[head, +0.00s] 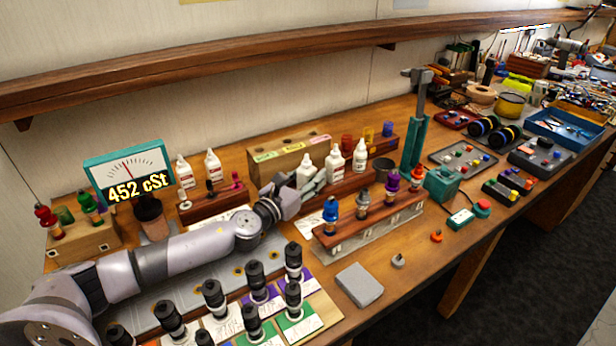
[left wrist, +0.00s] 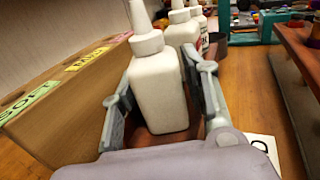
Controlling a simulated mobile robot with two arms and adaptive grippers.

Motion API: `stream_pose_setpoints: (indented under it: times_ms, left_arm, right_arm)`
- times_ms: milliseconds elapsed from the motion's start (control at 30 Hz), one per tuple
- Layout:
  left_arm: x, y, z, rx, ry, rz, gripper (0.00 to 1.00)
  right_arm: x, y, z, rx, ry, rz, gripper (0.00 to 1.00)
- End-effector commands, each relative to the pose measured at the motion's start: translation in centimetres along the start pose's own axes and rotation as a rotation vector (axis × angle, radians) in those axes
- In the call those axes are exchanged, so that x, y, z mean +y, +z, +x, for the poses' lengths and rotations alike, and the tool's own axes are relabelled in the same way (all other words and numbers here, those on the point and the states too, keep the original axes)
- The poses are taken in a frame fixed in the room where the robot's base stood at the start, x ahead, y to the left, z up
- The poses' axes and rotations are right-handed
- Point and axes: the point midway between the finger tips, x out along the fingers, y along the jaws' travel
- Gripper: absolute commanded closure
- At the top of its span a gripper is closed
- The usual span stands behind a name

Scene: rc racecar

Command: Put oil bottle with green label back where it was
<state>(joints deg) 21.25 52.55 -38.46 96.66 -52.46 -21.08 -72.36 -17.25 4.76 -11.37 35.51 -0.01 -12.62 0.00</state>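A white bottle (left wrist: 160,90) with a pointed nozzle stands upright between the fingers of my left gripper (left wrist: 160,85). In the head view this bottle (head: 306,167) is at the left end of a row on a red-brown rack (head: 345,187), and my left gripper (head: 308,185) reaches it from the front left. A finger lies on each side of the bottle, close to it; whether both press on it is unclear. No green label shows on its visible side. Two similar white bottles (head: 333,163) (head: 360,155) stand to its right. My right gripper is not in view.
A wooden box (head: 285,150) with green, yellow and pink tags stands just behind the row. A rack with coloured-top shock absorbers (head: 362,212) stands in front. Two more white bottles (head: 213,165) (head: 185,172) stand at the left, near the 452 cSt meter (head: 128,172).

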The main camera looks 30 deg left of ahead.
Motion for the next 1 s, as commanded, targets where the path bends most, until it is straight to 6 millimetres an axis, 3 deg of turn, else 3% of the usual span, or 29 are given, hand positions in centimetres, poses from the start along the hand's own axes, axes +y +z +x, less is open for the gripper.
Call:
stream_pose_setpoints:
  times_ms: [100,500,1000]
  left_arm:
    - [0.0,0.0,0.0,0.000,0.000,0.000,0.48]
    - [0.0,0.6,-0.1,0.000,0.000,0.001,0.48]
    - [-0.1,0.0,-9.6,0.005,-0.003,0.003,0.48]
  right_arm:
    - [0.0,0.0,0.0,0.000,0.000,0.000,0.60]
    - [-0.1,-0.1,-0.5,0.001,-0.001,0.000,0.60]
    - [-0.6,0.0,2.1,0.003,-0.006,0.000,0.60]
